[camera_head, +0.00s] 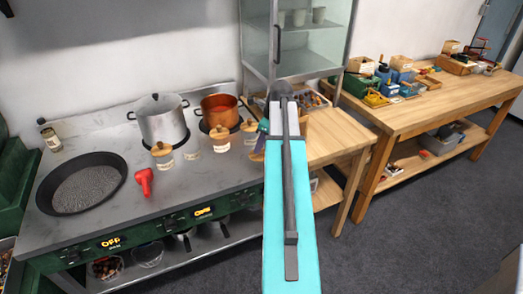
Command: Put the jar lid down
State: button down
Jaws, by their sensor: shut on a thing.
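My gripper (283,106) is raised in front of the cabinet, to the right of the stove top. Its pale fingers are shut on a dark grey rounded thing (283,89) at their tips. I cannot tell from this view whether that is the jar lid; no wooden lid shows clearly in the fingers. A dark bar runs back from there over my turquoise arm. Labelled jars with wooden lids stand on the stove: a front one (162,157), a middle one (219,140) and one near my gripper (249,131). The jar between the first two (193,145) shows no wooden lid.
A steel pot (163,122), a copper pot (219,110), a wide black pan (80,185) and a red tool (145,181) occupy the stove. Bare steel shows in front of the jars. A wooden counter (335,140) and a cluttered workbench (430,105) lie right. A glass-fronted cabinet (308,62) stands behind.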

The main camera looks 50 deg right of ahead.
jog(key=shift+w+d, duration=0.25)
jog(key=shift+d, duration=0.2)
jog(key=shift+s+a+f+p, duration=0.15)
jog(key=shift+f+p, duration=0.35)
jog(key=shift+f, duration=1.3)
jog(key=shift+f, duration=0.1)
jog(key=c, duration=1.6)
grip_release()
jog(key=shift+c, duration=0.2)
jog(key=b+v, duration=0.1)
jog(key=v, duration=1.1)
jog(key=shift+b, duration=0.35)
